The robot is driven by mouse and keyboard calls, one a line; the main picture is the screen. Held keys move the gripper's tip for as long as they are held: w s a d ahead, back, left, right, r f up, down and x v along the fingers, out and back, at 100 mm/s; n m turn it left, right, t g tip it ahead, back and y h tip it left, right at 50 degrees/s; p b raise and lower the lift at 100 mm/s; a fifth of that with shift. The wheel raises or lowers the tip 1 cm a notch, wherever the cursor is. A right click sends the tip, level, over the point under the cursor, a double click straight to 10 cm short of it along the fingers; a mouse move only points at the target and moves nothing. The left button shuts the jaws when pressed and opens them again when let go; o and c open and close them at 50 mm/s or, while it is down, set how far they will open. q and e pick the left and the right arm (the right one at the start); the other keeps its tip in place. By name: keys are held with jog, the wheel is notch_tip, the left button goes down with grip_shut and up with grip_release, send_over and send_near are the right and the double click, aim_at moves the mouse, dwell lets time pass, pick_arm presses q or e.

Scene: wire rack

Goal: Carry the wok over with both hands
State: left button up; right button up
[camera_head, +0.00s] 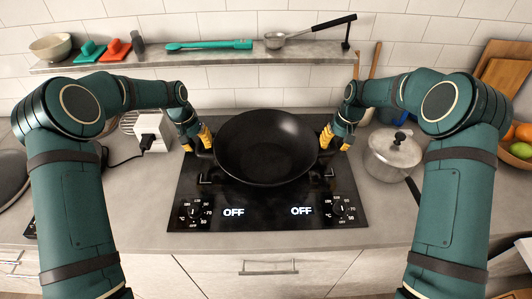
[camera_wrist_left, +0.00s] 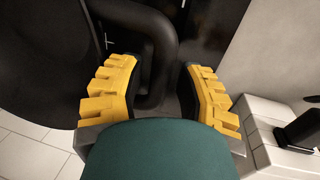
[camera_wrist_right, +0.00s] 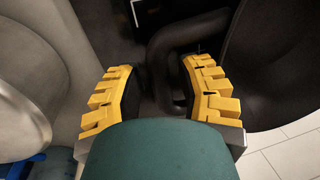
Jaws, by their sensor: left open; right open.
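The black wok (camera_head: 266,148) sits on the black cooktop (camera_head: 266,200), which shows two OFF displays. My left gripper (camera_head: 203,139) is at the wok's left side. In the left wrist view its yellow fingers (camera_wrist_left: 158,88) are open, with the wok's dark looped handle (camera_wrist_left: 160,50) between them. My right gripper (camera_head: 328,138) is at the wok's right side. In the right wrist view its yellow fingers (camera_wrist_right: 160,88) are open, with the other looped handle (camera_wrist_right: 172,50) between them. The fingers appear apart from the handles.
A lidded pot (camera_head: 392,150) stands close to the cooktop's right. A white box (camera_head: 153,131) with a black cord stands at the left. The counter front is clear.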

pick_arm(q)
jog(key=shift+f, duration=0.35)
pick_arm(e)
jog(key=shift+f, duration=0.35)
pick_arm(q)
grip_shut()
pick_arm(e)
grip_shut()
pick_arm(q)
jog(key=shift+r, duration=0.2)
pick_arm(e)
jog(key=shift+r, duration=0.2)
